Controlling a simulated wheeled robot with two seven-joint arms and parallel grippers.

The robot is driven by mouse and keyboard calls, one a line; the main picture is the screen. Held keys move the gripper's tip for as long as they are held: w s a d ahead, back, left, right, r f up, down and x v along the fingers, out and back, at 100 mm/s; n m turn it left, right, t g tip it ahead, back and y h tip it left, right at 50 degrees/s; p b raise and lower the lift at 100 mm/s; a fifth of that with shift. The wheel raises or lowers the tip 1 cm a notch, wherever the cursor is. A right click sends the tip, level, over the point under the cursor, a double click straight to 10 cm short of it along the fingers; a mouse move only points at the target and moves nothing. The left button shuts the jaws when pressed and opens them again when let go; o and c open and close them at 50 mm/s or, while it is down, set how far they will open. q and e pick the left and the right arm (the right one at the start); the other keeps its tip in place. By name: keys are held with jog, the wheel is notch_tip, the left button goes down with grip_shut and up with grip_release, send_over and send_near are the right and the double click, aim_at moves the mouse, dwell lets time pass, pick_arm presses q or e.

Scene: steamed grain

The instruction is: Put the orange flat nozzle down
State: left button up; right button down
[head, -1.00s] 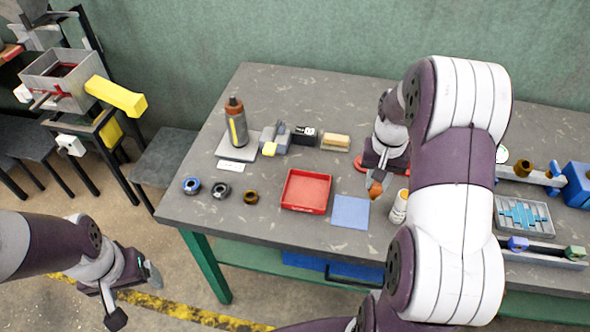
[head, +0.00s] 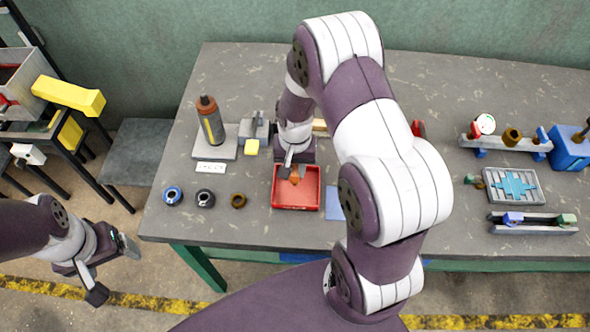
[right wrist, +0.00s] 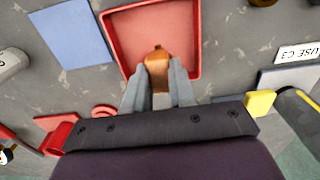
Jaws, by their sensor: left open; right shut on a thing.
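The orange flat nozzle (right wrist: 157,62) is held between the fingertips of my right gripper (right wrist: 157,85). In the head view the nozzle (head: 295,176) shows as a small orange bit over the red tray (head: 297,208). The tray also shows in the right wrist view (right wrist: 197,38), with the nozzle over its near part. I cannot tell whether the nozzle touches the tray floor. My right gripper (head: 292,168) points down at the tray's back edge in the head view. My left gripper (head: 120,270) is open and empty, off the table at the lower left.
Blue, dark and brown rings (head: 205,197) lie left of the tray. A blue mat (head: 334,203) lies to its right, partly behind my arm. A bottle (head: 211,120) stands behind left. A rack (head: 510,143) and grey tray (head: 514,186) are at the right.

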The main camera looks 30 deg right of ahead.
aim_at(296, 171)
jog(key=f, duration=0.2)
jog(key=shift+s+f, duration=0.3)
jog(key=shift+s, duration=0.1)
jog(key=shift+w+f, duration=0.15)
jog(key=shift+f, duration=0.1)
jog(key=c, duration=1)
grip_release()
jog(key=shift+r, duration=0.1)
pick_arm(q)
jog(key=shift+s+r, duration=0.3)
pick_arm(e)
jog(key=shift+o, duration=0.3)
